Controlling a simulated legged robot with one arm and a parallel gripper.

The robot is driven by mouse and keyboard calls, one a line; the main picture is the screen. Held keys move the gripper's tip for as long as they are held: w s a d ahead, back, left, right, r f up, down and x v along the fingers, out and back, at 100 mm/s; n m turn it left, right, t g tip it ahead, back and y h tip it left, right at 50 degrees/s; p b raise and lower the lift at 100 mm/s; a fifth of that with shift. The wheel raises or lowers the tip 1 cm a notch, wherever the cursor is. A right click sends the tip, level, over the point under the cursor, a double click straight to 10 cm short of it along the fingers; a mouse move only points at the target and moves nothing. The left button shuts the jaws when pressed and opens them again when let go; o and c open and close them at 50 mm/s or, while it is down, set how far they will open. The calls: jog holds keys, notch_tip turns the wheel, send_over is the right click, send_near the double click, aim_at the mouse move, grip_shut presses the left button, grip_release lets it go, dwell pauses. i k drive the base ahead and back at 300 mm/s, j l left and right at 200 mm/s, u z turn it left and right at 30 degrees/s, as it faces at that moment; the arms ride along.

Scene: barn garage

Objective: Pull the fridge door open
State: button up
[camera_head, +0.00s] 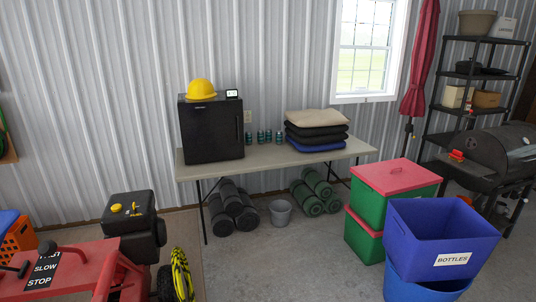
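A small black fridge (213,130) stands on the left part of a folding table (270,157) against the corrugated metal wall. Its door looks shut, and a handle shows faintly near the right edge of its front. My gripper is not in view, and no part of my arm shows near the fridge.
A red machine (75,270) with a black engine (134,225) stands at the front left. Blue bins (440,235) and red-lidded green bins (395,178) stand front right. Rolled mats (232,209) and a grey bucket (280,213) lie under the table. Concrete floor (290,262) is clear in the middle.

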aim_at(211, 131)
jog(key=i, duration=1.9)
jog(key=i+u, duration=0.1)
jog(key=i, duration=0.55)
jog(key=i+l+u, duration=0.1)
jog(key=i, duration=0.55)
jog(key=i+l+u, duration=0.1)
jog(key=i, duration=0.5)
jog(key=i+l+u, duration=0.2)
jog(key=i, duration=0.15)
jog(key=i+l+u, duration=0.2)
jog(key=i, duration=0.15)
